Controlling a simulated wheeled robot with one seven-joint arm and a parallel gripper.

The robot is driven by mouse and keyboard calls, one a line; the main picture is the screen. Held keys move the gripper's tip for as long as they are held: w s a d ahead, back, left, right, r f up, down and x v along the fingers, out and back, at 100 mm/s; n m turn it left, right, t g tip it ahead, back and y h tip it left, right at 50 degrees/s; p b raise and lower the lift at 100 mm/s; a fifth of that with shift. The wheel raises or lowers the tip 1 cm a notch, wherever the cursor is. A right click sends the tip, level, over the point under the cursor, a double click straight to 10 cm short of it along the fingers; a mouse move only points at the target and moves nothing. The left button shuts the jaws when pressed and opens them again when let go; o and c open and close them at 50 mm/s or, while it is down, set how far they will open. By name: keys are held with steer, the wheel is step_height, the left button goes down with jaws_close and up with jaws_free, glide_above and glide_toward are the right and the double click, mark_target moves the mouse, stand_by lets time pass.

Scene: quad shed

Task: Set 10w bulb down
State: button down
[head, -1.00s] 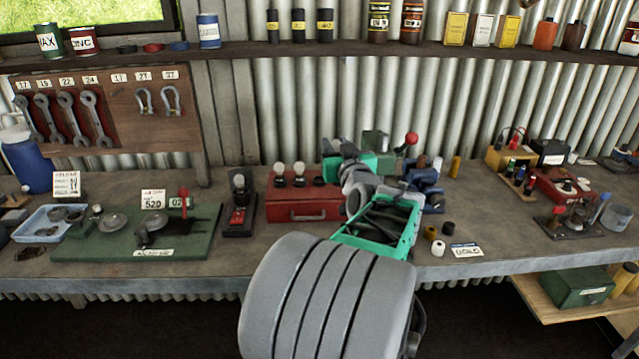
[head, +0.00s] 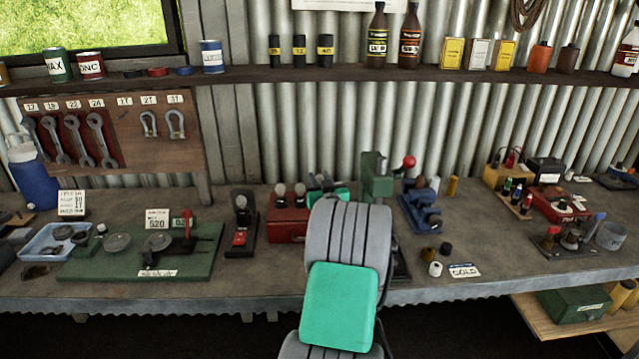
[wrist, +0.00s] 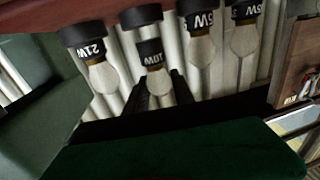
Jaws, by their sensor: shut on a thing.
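The 10W bulb (wrist: 158,83) is between the two dark fingers of my gripper (wrist: 160,92) in the wrist view, which looks upside down. My gripper is shut on it. A dark cap (wrist: 142,17) lies in line with its base, with a narrow gap seeming to show between them. A 21W bulb (wrist: 103,77) is on one side and 5W bulbs (wrist: 200,48) are on the other. In the head view, the red box (head: 287,224) carries two visible bulbs (head: 280,190). My arm hides the fingertips and the held bulb there.
A green press (head: 377,177) stands close to the right of my gripper; a green surface (wrist: 35,100) fills the wrist view's left. A black stand with a bulb (head: 241,225) is left of the red box. A blue vise (head: 425,209) is further right.

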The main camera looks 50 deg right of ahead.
step_height(320, 180, down, 2)
steer(key=shift+d+f, duration=0.1)
steer(key=shift+s, duration=0.1)
steer(key=shift+f+b, duration=0.25)
steer(key=shift+b, duration=0.4)
steer(key=c, duration=1.1)
jaws_free()
steer(key=shift+r, duration=0.1)
steer(key=shift+o, duration=0.2)
steer(key=shift+r+p, duration=0.15)
steer(key=shift+p, duration=0.25)
